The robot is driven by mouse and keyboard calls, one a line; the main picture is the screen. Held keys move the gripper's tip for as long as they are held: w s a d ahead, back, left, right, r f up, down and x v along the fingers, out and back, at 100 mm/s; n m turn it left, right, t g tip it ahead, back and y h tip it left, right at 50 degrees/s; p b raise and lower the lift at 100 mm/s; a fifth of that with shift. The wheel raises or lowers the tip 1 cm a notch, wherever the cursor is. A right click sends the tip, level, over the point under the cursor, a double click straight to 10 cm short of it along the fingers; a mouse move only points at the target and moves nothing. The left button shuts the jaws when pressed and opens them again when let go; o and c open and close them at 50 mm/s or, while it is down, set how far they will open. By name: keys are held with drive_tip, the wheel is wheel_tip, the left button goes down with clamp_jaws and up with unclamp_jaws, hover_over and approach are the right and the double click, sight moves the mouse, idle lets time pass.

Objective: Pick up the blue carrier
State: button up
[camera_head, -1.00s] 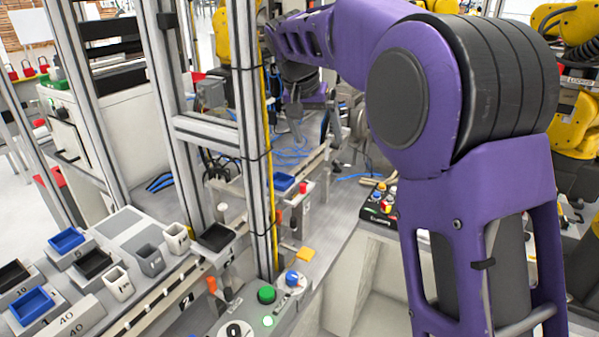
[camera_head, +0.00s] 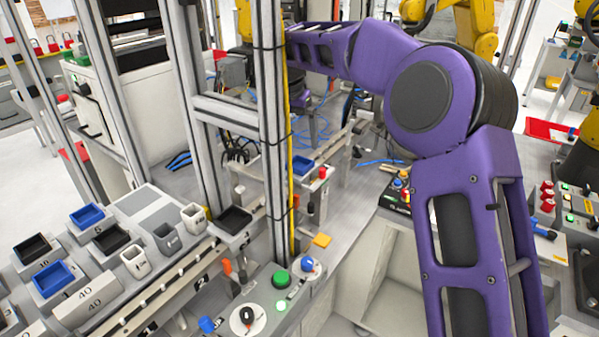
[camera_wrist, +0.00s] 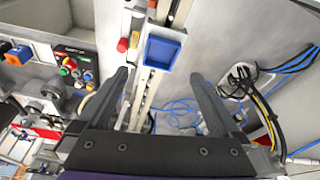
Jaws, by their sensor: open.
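A small square blue carrier (camera_wrist: 163,52) sits on a narrow rail in the wrist view, just beyond my fingertips and roughly centred between them. My gripper (camera_wrist: 160,75) is open, with its two dark fingers apart and nothing between them. In the head view a blue carrier (camera_head: 304,167) sits on the rail behind the metal post, and my gripper is hidden there. Two more blue carriers, one farther back (camera_head: 87,216) and one nearer (camera_head: 52,278), sit on grey blocks at the left.
A tall metal frame post (camera_head: 275,130) stands close to my arm. A red cylinder (camera_wrist: 122,45) stands left of the carrier in the wrist view. A button panel (camera_wrist: 75,68) is farther left. Cables (camera_wrist: 245,85) lie at the right.

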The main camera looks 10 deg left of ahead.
sight(300, 167)
drive_tip(key=b+x, duration=0.5)
drive_tip(key=x, duration=0.3)
drive_tip(key=shift+s+f, duration=0.1)
clamp_jaws()
idle(0.4)
